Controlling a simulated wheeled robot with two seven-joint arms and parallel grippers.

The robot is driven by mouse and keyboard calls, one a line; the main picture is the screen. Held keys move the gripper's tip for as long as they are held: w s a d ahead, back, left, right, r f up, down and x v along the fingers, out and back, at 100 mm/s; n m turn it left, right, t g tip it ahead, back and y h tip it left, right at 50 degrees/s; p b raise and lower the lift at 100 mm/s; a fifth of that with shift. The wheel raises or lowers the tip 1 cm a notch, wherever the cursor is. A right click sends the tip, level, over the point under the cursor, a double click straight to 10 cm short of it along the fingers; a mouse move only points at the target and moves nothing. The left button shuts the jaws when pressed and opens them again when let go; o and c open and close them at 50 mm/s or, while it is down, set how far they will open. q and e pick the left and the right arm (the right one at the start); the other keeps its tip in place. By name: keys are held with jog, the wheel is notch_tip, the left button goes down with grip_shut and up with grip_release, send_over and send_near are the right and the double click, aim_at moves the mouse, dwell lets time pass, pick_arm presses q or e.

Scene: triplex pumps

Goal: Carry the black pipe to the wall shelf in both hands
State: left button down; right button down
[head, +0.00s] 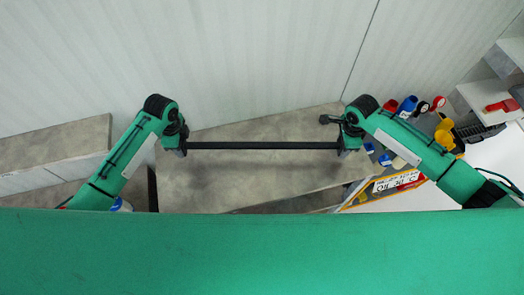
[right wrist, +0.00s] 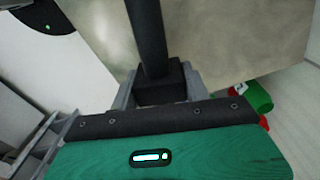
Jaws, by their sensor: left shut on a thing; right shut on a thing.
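The black pipe (head: 262,145) runs level from left to right across the middle of the head view. My left gripper (head: 181,149) is shut on its left end, and my right gripper (head: 347,149) is shut on its right end. In the right wrist view the pipe (right wrist: 147,38) runs up out of a dark block between the jaws of my right gripper (right wrist: 160,88). A grey stone-like surface (head: 225,182) against the wall lies beneath the pipe, perhaps the wall shelf. I cannot tell the gap between pipe and surface.
Another grey ledge (head: 55,145) stands at the left along the pale wall (head: 220,60). At the right are red, blue and yellow items (head: 408,106), a dark tray (head: 478,132), a sign with lettering (head: 396,181) and white shelves (head: 485,95). The surface under the pipe looks bare.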

dwell(0.4)
